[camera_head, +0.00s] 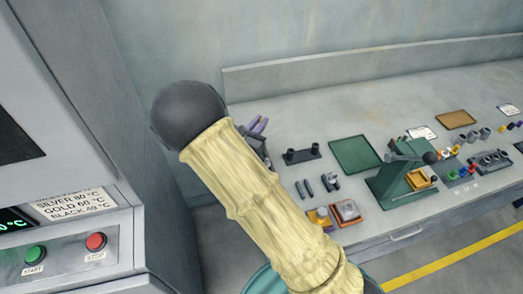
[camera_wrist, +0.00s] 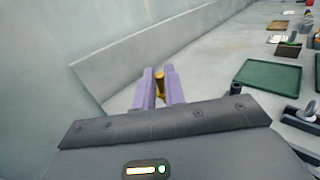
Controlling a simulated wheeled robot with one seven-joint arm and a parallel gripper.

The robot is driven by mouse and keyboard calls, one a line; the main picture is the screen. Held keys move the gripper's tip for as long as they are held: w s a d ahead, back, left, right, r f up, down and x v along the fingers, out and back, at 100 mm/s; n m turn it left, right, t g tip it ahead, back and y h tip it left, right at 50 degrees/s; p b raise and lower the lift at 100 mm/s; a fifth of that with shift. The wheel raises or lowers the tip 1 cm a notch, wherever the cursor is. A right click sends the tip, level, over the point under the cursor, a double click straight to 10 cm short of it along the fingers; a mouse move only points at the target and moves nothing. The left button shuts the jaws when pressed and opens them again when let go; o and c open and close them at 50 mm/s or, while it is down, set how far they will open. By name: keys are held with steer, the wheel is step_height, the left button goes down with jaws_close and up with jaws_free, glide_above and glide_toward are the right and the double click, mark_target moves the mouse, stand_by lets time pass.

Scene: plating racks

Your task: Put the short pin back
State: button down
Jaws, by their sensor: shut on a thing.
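My gripper (camera_wrist: 159,73) has two purple fingers and is shut on a gold-coloured pin (camera_wrist: 160,88), which shows between them in the wrist view. How long the pin is cannot be told, as part of it is hidden between the fingers. In the head view my gripper (camera_head: 259,125) shows only as small purple tips beyond my pale-sleeved arm, at the left end of the bench; the pin cannot be made out there. A dark holder with two upright posts (camera_head: 302,155) stands to the right of my gripper. I cannot tell which place belongs to the pin.
The grey bench (camera_head: 300,110) has a back ledge along the wall. A green tray (camera_head: 355,153), a green press (camera_head: 402,182) with a ball-ended lever and a brown tray (camera_head: 456,119) stand farther right. A cabinet with start and stop buttons (camera_head: 65,250) is at left.

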steer(key=shift+s+f, duration=0.1)
step_height(320, 180, down, 5)
steer(key=shift+a+f+p, duration=0.1)
steer(key=shift+f+p, duration=0.1)
steer(key=shift+p, duration=0.2)
steer(key=shift+f, duration=0.1)
steer(key=shift+f, duration=0.15)
steer(key=shift+f+p, duration=0.3)
steer(key=shift+f, duration=1.65)
steer(key=shift+f, duration=0.2)
